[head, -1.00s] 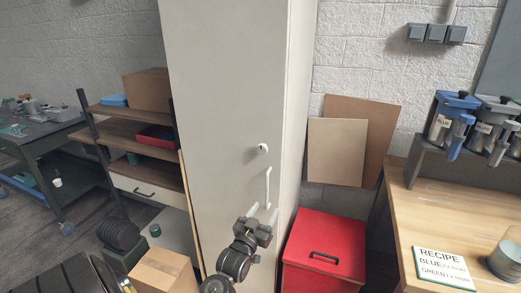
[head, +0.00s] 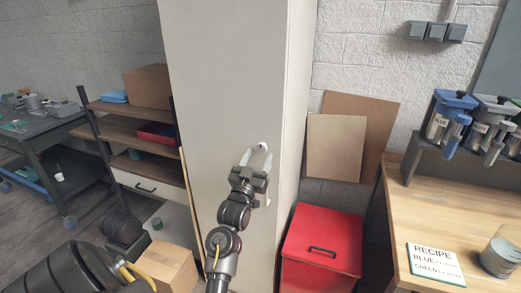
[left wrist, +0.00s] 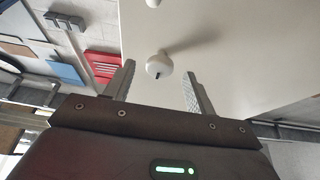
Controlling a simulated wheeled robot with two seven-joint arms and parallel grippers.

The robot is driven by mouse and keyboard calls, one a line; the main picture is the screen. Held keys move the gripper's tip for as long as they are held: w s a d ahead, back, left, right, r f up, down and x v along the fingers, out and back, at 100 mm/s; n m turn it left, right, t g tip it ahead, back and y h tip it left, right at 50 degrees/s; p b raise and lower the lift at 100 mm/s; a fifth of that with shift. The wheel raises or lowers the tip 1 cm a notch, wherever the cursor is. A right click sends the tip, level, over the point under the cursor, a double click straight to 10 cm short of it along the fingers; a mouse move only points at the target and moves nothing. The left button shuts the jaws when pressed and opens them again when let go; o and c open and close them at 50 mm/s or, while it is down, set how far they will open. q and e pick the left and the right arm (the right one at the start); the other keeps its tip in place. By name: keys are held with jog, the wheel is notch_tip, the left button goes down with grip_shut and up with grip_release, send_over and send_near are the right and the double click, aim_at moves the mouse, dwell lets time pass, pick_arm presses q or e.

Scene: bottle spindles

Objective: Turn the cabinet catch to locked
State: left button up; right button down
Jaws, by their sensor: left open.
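The tall cream cabinet (head: 215,95) stands in the middle of the head view. Its catch (head: 263,147) is a small white round knob on the door, partly behind my gripper's fingertips. In the left wrist view the catch (left wrist: 159,65) shows a small dark mark and lies between the two finger tips, with a shadow on the door. My left gripper (head: 256,161) is open and empty, its fingers pointing up toward the catch. I cannot tell whether they touch it. The door handle (head: 268,196) is mostly hidden behind the gripper. My right gripper is not in view.
A red drawer box (head: 322,240) stands right of the cabinet, with boards (head: 336,147) leaning on the wall behind. A wooden bench (head: 440,215) is further right. Left are a shelf unit (head: 135,145) and a cardboard box (head: 167,263) on the floor.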

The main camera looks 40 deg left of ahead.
pick_arm(q)
jog(key=shift+x, duration=1.25)
jog(key=shift+c, duration=0.5)
jog(key=c, duration=0.8)
jog(key=shift+c, duration=0.3)
